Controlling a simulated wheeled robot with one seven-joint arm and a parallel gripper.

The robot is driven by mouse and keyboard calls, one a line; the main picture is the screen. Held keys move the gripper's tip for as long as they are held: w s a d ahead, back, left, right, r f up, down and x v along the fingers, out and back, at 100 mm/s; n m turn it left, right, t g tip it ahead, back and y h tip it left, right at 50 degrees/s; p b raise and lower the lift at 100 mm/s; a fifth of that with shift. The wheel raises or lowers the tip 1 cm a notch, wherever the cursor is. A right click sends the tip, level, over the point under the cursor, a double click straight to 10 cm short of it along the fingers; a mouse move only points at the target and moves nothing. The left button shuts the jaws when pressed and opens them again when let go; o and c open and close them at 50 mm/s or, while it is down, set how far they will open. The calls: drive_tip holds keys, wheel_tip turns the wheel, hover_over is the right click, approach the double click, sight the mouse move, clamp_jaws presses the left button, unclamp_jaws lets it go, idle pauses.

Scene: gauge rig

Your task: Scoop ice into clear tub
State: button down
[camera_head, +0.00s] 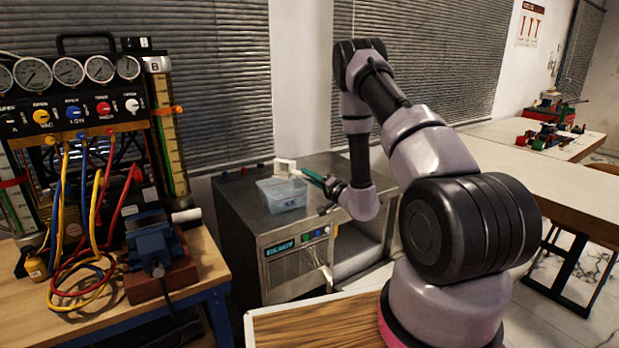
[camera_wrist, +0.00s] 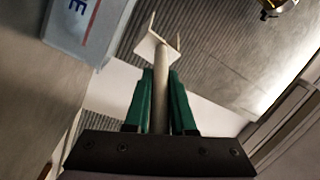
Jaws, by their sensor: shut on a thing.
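My gripper (camera_head: 312,176), with green fingers, is shut on the handle of a white scoop (camera_head: 286,168). In the wrist view the fingers (camera_wrist: 160,98) close on both sides of the round handle, and the scoop's pan (camera_wrist: 152,48) points away from them. I cannot tell whether the pan holds ice. The clear tub (camera_head: 283,196) stands on top of the metal ice machine (camera_head: 237,213). The scoop's pan shows just above the tub's rim in the head view. In the wrist view the tub (camera_wrist: 84,25) is at upper left, partly cut off, with lettering on its side.
The ice machine's front has a lit panel (camera_head: 297,245) and an open bay (camera_head: 355,245) at lower right. A gauge rig (camera_head: 80,90) with coloured hoses and a blue vise (camera_head: 155,245) stand on the left bench. A wooden top (camera_head: 315,325) is in front.

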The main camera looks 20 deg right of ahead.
drive_tip(key=shift+w+a+r+m+g+y, duration=0.2)
drive_tip(key=shift+r+m+g+y, duration=0.15)
drive_tip(key=shift+r, duration=0.25)
drive_tip(key=shift+w+a+r+m+g, duration=0.2)
drive_tip(key=shift+w+r+m+g, duration=0.05)
drive_tip(key=shift+r+m+g, duration=0.5)
drive_tip(key=m, duration=0.1)
drive_tip(key=r+m+g, duration=0.1)
drive_tip(key=m, duration=0.1)
drive_tip(key=shift+w+r+g, duration=0.25)
drive_tip(key=shift+g, duration=0.15)
drive_tip(key=d+r+m, duration=0.1)
drive_tip(key=m, duration=0.2)
drive_tip(key=d+m+g, duration=0.1)
drive_tip(key=m, duration=0.1)
drive_tip(key=r+m+g, duration=0.1)
drive_tip(key=m, duration=0.2)
drive_tip(key=shift+w+d+r+m, duration=0.3)
drive_tip(key=shift+d+r, duration=0.05)
drive_tip(key=shift+d, duration=0.05)
drive_tip(key=shift+h, duration=0.45)
